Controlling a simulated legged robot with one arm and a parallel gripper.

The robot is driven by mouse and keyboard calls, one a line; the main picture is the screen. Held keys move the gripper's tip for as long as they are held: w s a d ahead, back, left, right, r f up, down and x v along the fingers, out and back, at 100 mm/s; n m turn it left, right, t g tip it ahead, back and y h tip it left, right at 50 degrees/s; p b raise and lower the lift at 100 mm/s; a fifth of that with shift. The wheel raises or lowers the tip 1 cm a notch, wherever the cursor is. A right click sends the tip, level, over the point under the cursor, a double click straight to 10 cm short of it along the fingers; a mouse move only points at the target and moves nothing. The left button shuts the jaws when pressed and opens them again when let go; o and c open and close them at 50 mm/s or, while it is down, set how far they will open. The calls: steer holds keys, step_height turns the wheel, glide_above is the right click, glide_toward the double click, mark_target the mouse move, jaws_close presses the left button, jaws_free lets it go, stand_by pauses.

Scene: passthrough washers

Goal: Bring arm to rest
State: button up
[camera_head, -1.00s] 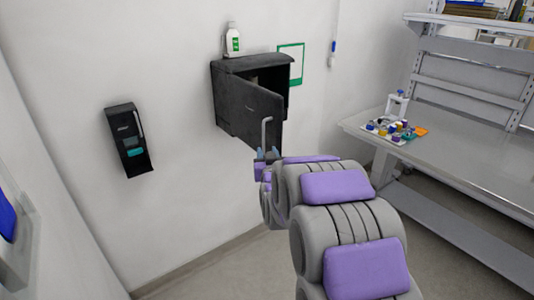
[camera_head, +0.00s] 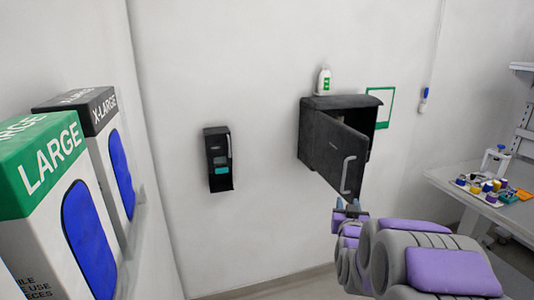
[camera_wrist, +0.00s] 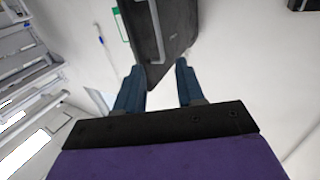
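My gripper (camera_head: 347,204) is at the end of my grey and purple arm, just below the door handle of a black wall cabinet (camera_head: 311,131) in the head view. The cabinet door (camera_head: 336,154) stands ajar, with a dark gap at its right side. In the wrist view my gripper's two blue fingers (camera_wrist: 158,84) are spread apart with nothing between them gripped. The cabinet door (camera_wrist: 168,25) and its pale handle (camera_wrist: 126,32) lie beyond the fingertips. I cannot tell the exact distance between fingers and door.
A white bottle (camera_head: 324,81) stands on the cabinet. A black dispenser (camera_head: 218,160) hangs on the wall. Glove boxes (camera_head: 40,235) are close at the left. A bench (camera_head: 460,181) with small coloured items stands at the right. The wall between dispenser and cabinet is clear.

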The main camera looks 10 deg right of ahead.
steer(key=s+a+f+n+g+y, duration=0.1)
steer(key=s+a+f+g+y, duration=0.1)
steer(key=s+a+f+g, duration=0.35)
steer(key=s+a+f+n+g+y, duration=0.1)
steer(key=s+a+f+g+y, duration=0.15)
steer(key=s+a, duration=0.55)
steer(key=s+a+n+g, duration=0.1)
steer(key=s+a+g, duration=0.3)
steer(key=s, duration=2.8)
steer(key=g+y, duration=0.1)
steer(key=g, duration=0.5)
steer(key=shift+s+a+n+g, duration=0.2)
steer(key=shift+s+n+g, duration=0.1)
steer(key=shift+s, duration=0.1)
